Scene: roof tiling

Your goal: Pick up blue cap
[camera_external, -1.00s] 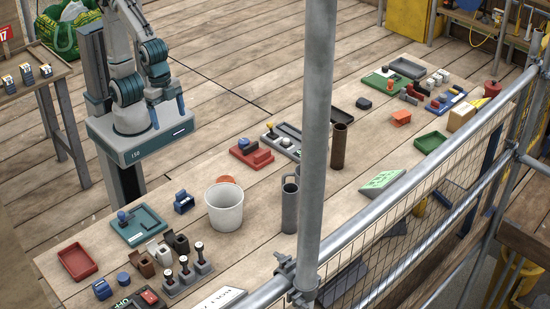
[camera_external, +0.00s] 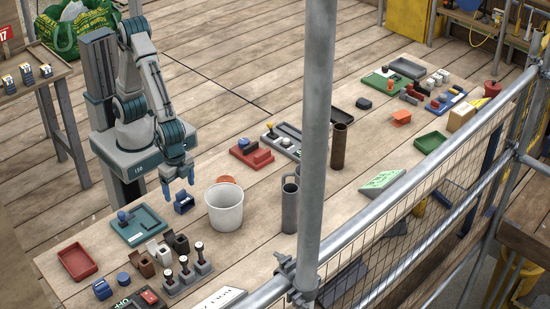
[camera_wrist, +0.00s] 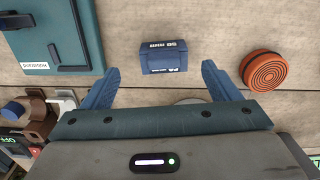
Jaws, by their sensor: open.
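A small round blue cap (camera_external: 123,279) lies on the table at the front left, beside the red tray. A round blue piece, which looks like the same cap (camera_wrist: 12,111), shows at the left edge of the wrist view. My gripper (camera_external: 178,188) is open and empty, with its blue fingers pointing down above the table, away from the cap. In the wrist view my gripper (camera_wrist: 161,82) has its fingers wide apart. A blue block (camera_wrist: 163,57) with white lettering lies just beyond them; it also shows in the external view (camera_external: 184,203).
A red tray (camera_external: 77,261) is at the left. A white bucket (camera_external: 226,208) stands right of my gripper. An orange disc (camera_wrist: 264,70) lies near the blue block.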

